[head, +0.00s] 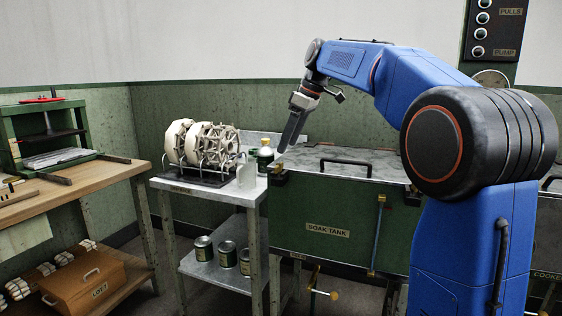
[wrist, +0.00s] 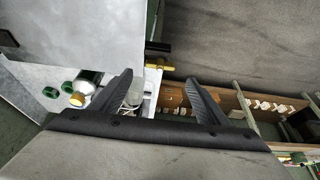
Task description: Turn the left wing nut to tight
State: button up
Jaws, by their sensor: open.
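A small brass piece (head: 278,168), which looks like the left wing nut, sits by a dark clamp block at the left front corner of the green soak tank (head: 330,225). In the wrist view a brass piece (wrist: 160,67) shows beside a black bar, between and just beyond the finger ends. How tight it is cannot be told. My gripper (head: 283,147) points down above this corner, apart from the brass piece. In the wrist view my gripper (wrist: 160,76) has its two dark fingers spread with nothing held.
A bottle (head: 265,153) and a pale jug (head: 247,170) stand left of the tank corner, near a reel stand (head: 205,150). The tank lid (head: 345,163) has a black handle. Cans (head: 228,255) stand on the shelf below. A wooden bench (head: 70,180) is at left.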

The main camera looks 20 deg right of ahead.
aim_at(280, 163)
jog(key=x, duration=0.7)
jog(key=shift+f, duration=0.25)
jog(key=c, duration=1)
